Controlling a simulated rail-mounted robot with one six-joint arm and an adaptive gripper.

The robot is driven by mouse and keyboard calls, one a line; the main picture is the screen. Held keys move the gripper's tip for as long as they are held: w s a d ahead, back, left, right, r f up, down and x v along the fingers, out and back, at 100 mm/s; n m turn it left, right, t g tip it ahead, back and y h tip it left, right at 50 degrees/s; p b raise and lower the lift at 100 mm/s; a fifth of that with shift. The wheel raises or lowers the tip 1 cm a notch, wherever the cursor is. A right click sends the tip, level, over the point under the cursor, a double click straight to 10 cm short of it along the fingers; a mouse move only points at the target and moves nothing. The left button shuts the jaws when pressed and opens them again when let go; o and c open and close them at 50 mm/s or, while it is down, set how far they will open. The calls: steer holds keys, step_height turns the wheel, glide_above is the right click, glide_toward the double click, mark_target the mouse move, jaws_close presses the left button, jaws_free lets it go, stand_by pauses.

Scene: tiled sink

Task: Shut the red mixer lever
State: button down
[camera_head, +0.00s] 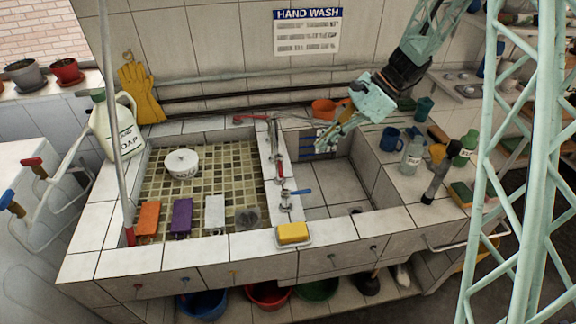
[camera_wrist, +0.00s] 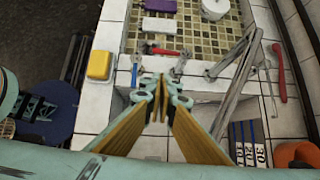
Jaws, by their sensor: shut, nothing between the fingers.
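The mixer stands on the tiled ledge between the two basins. Its blue lever (camera_head: 300,191) points right over the empty basin, and it also shows in the wrist view (camera_wrist: 180,64). A short red lever (camera_wrist: 165,51) lies close to the blue one in the wrist view, on the side of the mosaic basin. My gripper (camera_head: 328,142) hangs over the back of the right basin, apart from the mixer. In the wrist view its tan fingers (camera_wrist: 155,88) are together and empty.
A longer red piece (camera_head: 252,118) lies at the back of the ledge; it also shows in the wrist view (camera_wrist: 280,75). A yellow soap block (camera_head: 293,232) sits on the front rim. A blue mug (camera_head: 391,139) and bottles stand on the right counter.

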mark_target(280, 166)
steer(key=shift+w+f, duration=0.1)
steer(key=shift+f, duration=0.1)
steer(key=shift+a, duration=0.1)
steer(key=a+r+b+x, duration=0.1)
steer(key=a+x, duration=0.1)
steer(key=x, duration=1.1)
steer(key=shift+r+b, duration=0.3)
steer(key=shift+b, duration=0.1)
stand_by(0.8)
steer(key=shift+a+m+b, duration=0.1)
steer(key=shift+m+b, duration=0.2)
steer(key=shift+b, duration=0.05)
